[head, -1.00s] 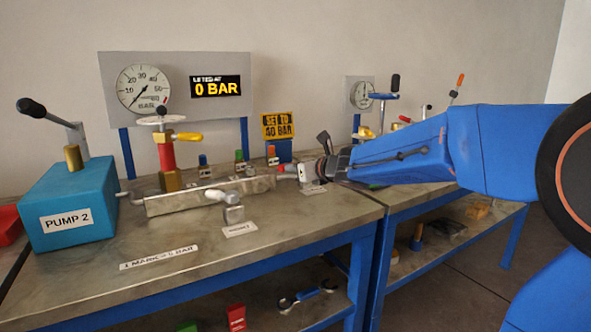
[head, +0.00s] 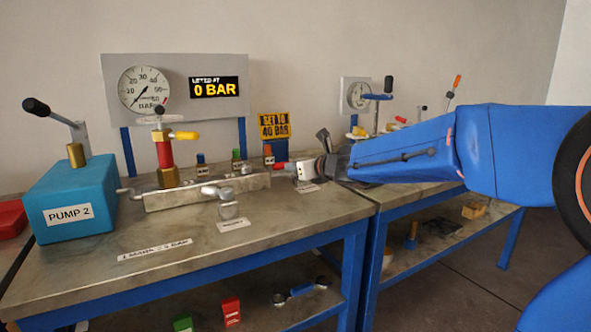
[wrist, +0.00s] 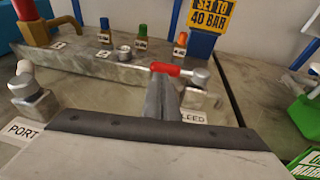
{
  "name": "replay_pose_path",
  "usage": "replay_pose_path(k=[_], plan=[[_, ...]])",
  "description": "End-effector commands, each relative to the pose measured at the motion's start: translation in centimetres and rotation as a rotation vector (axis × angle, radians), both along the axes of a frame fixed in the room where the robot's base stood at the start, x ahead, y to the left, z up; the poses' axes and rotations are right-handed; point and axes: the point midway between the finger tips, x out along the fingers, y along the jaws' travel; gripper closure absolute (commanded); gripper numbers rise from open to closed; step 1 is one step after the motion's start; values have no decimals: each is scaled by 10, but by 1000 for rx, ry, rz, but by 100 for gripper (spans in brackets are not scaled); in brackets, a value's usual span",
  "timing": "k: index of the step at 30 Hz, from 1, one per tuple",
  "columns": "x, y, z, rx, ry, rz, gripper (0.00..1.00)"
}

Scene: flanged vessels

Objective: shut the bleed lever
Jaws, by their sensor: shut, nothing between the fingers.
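The bleed lever (wrist: 166,69) has a red grip pointing left from a silver pivot on a small metal valve block (wrist: 203,96). Its red grip also shows in the head view (head: 281,166), at the right end of the metal manifold. My gripper (wrist: 162,88) is shut and empty. Its fingertips are right at the red grip in the wrist view, on the near side; I cannot tell whether they touch. The BLEED label (wrist: 193,119) is partly hidden behind my fingers.
The manifold (head: 208,190) lies behind and left, with the port valve (head: 229,208) in front. Blue Pump 2 (head: 75,200) stands far left. The display (head: 214,87) reads 0 BAR. A "SET TO 40 BAR" sign (head: 274,126) stands behind.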

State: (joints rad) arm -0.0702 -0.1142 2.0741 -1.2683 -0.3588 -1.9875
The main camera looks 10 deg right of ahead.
Motion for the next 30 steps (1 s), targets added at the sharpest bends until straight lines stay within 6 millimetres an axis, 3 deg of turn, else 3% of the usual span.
replay_pose_path(k=[21,30], plan=[[-80,-27,23,-1,-2,-2,100],[-95,-39,29,69,16,-60,100]])
